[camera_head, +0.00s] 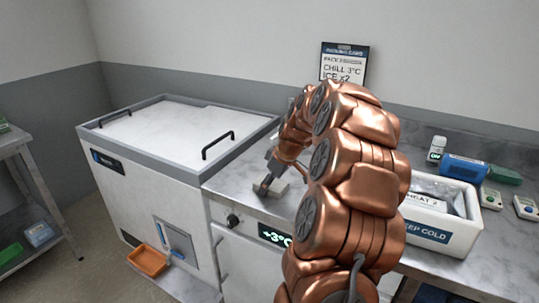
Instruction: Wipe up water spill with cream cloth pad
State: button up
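My copper arm reaches over the marble counter, and my gripper (267,184) points down at its left part, near the chest's edge. A small pale block, which looks like the cream cloth pad (280,191), lies at the fingertips, low on or just over the counter. The fingers are small and partly overlap the pad, so I cannot tell whether they grip it. I cannot make out the water spill; my arm hides part of the counter.
A white chest (160,135) with two black handles stands left of the counter (235,190). Right of my arm are a white "KEEP COLD" bin (433,236), a blue pack (464,169), a white bottle (437,149) and small devices (527,207). An orange tray (148,261) sits low in front.

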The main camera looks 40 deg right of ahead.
jog(key=a, duration=0.1)
jog(key=s+a, duration=0.1)
jog(key=a, duration=0.1)
jog(key=shift+a+f+b, duration=0.15)
jog(key=shift+b, duration=0.25)
notch_tip(320, 180, up, 3)
jog(key=shift+f, duration=0.1)
jog(key=shift+r+p, duration=0.55)
jog(key=shift+r, duration=2.25)
